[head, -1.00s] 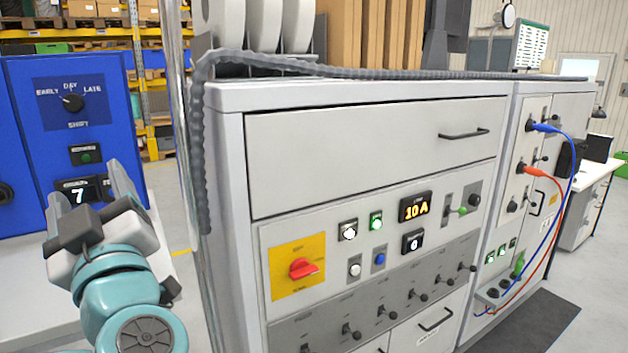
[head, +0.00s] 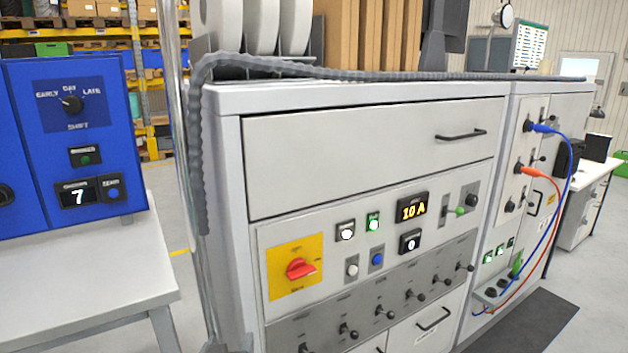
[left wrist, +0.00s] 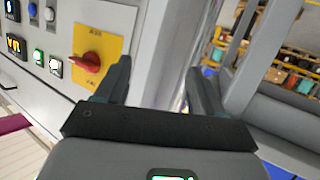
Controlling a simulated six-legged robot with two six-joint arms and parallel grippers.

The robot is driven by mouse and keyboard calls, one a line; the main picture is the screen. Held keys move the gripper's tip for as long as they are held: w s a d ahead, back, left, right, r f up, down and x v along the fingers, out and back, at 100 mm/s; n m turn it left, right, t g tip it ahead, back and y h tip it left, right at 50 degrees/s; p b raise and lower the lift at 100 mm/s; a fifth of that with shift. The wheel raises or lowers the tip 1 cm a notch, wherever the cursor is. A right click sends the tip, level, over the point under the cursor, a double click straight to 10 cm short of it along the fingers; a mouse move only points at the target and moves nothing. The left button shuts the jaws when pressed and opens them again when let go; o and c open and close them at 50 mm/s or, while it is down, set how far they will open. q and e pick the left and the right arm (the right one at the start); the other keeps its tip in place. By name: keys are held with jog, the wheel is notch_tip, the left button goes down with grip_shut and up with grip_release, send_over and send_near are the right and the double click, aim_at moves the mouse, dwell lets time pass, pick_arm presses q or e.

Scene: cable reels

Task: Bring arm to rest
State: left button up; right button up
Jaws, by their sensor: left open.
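My left gripper (left wrist: 158,82) shows in the left wrist view with its two fingers apart and nothing between them. A red rotary switch (left wrist: 88,62) on a yellow plate lies to the left of its fingers there, apart from them. In the head view the arm is almost wholly out of the picture; only a small dark part shows at the bottom edge, by the cabinet's lower left corner. The same red switch (head: 300,268) shows on the grey cabinet (head: 370,150). My right gripper is in neither view.
A blue box (head: 75,150) with a shift dial and a display reading 7 stands on a pale table (head: 80,265) at left. A grey ribbed cable hangs down the cabinet's left edge. Blue and red leads loop at right. Floor shows between table and cabinet.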

pick_arm(q)
jog(key=s+d+f+g+h, duration=0.15)
jog(key=s+f+g, duration=0.35)
jog(key=f, duration=0.9)
jog(key=s+d+f+g+h, duration=0.1)
jog(key=s+f+g, duration=0.3)
jog(key=s+f, duration=0.4)
jog(key=s+d+f+g+h, duration=0.1)
jog(key=s+f+g, duration=0.4)
jog(key=s, duration=1)
notch_tip(320, 180, down, 4)
jog(key=shift+s+d+r+h+p, duration=0.2)
jog(key=shift+s+d+h+p, duration=0.2)
jog(key=shift+h, duration=0.25)
jog(key=shift+w, duration=0.1)
